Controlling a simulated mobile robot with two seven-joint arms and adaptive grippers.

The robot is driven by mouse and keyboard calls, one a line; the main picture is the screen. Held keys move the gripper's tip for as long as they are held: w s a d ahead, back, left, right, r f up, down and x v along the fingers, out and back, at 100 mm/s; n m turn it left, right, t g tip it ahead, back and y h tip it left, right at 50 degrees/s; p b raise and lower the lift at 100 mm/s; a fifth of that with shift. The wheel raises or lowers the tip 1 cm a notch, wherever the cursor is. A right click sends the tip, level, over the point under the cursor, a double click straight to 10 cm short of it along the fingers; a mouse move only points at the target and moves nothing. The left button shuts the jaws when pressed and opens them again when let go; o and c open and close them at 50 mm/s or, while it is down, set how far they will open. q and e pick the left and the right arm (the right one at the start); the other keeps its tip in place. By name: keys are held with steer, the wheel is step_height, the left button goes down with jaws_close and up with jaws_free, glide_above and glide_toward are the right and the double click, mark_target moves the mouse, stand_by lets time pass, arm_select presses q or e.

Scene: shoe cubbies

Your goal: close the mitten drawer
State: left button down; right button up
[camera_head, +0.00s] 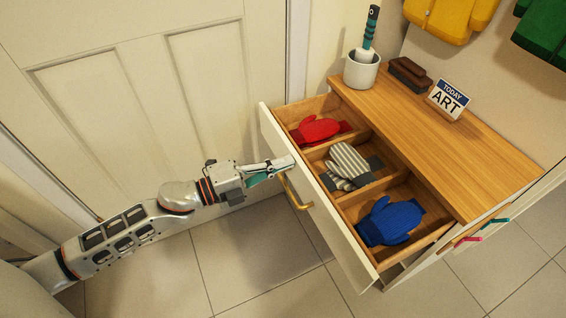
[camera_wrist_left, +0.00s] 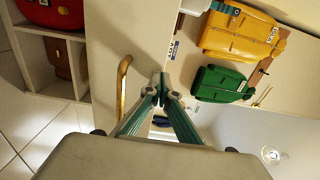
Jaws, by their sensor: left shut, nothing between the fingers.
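The mitten drawer (camera_head: 325,212) stands pulled out of the wood-topped cabinet (camera_head: 430,140). It has a pale front, a brass handle (camera_head: 294,192) and three compartments. Red mittens (camera_head: 318,128) lie in the far one, grey striped mittens (camera_head: 349,163) in the middle one and blue mittens (camera_head: 390,221) in the near one. My left gripper (camera_head: 289,163) is shut and empty, with its tips at the drawer front just beyond the handle; I cannot tell if they touch. In the left wrist view the shut fingertips (camera_wrist_left: 162,88) are beside the handle (camera_wrist_left: 123,88). My right gripper is not in view.
On the cabinet top stand a white pot with a brush (camera_head: 362,70), a brown block (camera_head: 410,74) and an ART sign (camera_head: 449,99). Yellow (camera_head: 452,18) and green (camera_head: 543,35) items hang behind. A panelled door (camera_head: 135,95) is at the left. The tiled floor before the drawer is clear.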

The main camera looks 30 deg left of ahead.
mark_target(313, 151)
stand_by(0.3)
arm_select(q)
steer(key=shift+w+d+r, duration=0.1)
steer(key=shift+w+d, duration=0.05)
steer(key=shift+w, duration=0.05)
steer(key=p+x, duration=0.1)
steer(key=x, duration=1.5)
steer(key=shift+w+d+p, duration=0.3)
steer(key=shift+p, duration=0.05)
steer(key=shift+w+d, duration=0.4)
steer(key=shift+w, duration=0.15)
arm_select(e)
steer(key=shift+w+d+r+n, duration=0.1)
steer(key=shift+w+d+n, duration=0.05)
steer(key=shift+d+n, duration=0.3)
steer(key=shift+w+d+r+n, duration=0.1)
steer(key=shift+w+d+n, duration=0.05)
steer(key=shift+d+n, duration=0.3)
